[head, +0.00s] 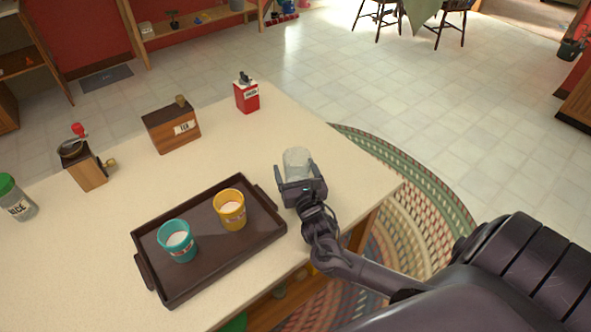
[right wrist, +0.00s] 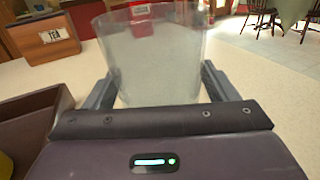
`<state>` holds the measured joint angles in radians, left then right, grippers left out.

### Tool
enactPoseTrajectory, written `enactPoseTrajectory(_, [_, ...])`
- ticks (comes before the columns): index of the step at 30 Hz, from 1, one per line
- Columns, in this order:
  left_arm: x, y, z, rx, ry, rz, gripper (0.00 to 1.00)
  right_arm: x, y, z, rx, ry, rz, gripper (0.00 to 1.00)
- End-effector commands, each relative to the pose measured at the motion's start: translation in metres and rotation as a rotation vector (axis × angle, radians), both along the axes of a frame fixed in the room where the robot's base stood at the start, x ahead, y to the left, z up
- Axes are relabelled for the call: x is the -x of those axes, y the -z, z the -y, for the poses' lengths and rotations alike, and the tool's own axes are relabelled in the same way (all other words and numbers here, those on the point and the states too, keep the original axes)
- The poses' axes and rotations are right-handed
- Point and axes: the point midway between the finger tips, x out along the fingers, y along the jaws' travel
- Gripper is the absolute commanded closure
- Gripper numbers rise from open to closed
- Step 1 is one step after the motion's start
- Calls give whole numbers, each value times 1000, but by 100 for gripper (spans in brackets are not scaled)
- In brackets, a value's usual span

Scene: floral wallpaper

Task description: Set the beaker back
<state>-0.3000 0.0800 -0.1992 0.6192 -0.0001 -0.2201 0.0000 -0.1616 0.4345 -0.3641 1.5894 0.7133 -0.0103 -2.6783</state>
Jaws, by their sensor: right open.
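The clear glass beaker (head: 297,162) stands on the table near its right end, just beyond my right gripper. My right gripper (head: 298,174) is open, with one finger on each side of the beaker's lower part. In the right wrist view the beaker (right wrist: 150,55) rises between the two fingers (right wrist: 158,88), and small gaps seem to show beside the glass. The beaker looks upright and empty. Its base is partly hidden by the gripper. My left gripper is in neither view.
A dark tray (head: 205,262) with a teal cup (head: 178,246) and a yellow cup (head: 230,213) lies left of my right gripper. A wooden tea box (head: 170,130), a red tin (head: 246,97), a grinder (head: 84,168) and a green-lidded jar (head: 14,199) stand farther back and left on the table (head: 215,150).

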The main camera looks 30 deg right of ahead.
Motion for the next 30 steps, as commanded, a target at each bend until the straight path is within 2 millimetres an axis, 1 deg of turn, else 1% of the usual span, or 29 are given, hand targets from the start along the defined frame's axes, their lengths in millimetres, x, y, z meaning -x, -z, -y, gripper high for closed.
enactPoseTrajectory(4, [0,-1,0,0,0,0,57,2,-3,-1,0,0,-1,21])
enactPoseTrajectory(7, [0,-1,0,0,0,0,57,15,-2,-5,0,-2,-3,21])
enactPoseTrajectory(15, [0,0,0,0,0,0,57,70,-2,-23,0,-2,-3,21])
enactPoseTrajectory(18, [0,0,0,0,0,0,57,88,-2,-28,-1,-1,-3,21])
enactPoseTrajectory(21, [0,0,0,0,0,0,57,101,-3,-33,-1,-1,-2,21])
enactPoseTrajectory(25, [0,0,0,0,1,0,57,111,-3,-36,1,0,-1,21])
enactPoseTrajectory(30, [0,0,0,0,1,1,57,115,-4,-37,1,1,1,21])
